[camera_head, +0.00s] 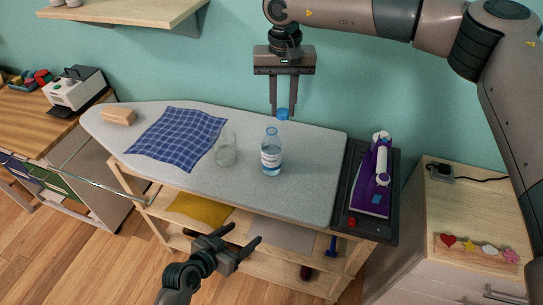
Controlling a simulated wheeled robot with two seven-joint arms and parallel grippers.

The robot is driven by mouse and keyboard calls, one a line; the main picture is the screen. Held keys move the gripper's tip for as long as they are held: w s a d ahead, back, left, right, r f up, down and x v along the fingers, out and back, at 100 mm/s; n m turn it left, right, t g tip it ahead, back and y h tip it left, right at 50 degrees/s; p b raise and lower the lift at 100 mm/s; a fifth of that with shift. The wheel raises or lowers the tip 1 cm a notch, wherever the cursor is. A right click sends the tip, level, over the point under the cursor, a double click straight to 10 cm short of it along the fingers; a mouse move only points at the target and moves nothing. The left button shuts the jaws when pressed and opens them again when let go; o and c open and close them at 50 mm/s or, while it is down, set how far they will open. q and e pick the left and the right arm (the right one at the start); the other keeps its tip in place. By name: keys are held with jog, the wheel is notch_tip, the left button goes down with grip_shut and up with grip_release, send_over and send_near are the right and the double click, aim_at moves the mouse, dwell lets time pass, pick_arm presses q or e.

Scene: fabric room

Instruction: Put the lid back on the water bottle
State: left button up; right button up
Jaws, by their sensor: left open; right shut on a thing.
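A clear water bottle (271,154) stands upright on the grey ironing board (310,168), and its neck shows no lid on it. My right gripper (283,108) points down from above and is shut on a small blue lid (282,114). The lid is held a little behind and to the right of the bottle's top in the picture. Whether it touches the bottle cannot be told, but it looks apart. My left gripper (254,255) is open and empty, low in front of the ironing board.
A purple iron (374,180) rests on a dark stand at the right end. Folded cloths lie on the shelf below.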

pick_arm(q)
notch_tip(320, 180, up, 9)
jog(key=d+m+h, duration=0.1)
jog(key=d+h, duration=0.1)
jog(key=t+h, duration=0.1)
jog(key=t, duration=0.4)
send_near(266, 152)
jog(key=shift+w+d+f, duration=0.25)
jog(key=shift+w, duration=0.3)
pick_arm(e)
jog(key=w+a, duration=0.1)
jog(key=w+a+r, duration=0.1)
jog(key=shift+w+a, duration=0.4)
jog(key=shift+r, duration=0.1)
pick_arm(q)
jog(key=shift+x, duration=6.05)
jog(key=shift+s+r, duration=0.1)
jog(key=shift+r, duration=0.05)
jog(key=c, duration=1.6)
pick_arm(e)
jog(key=shift+f, duration=2.5)
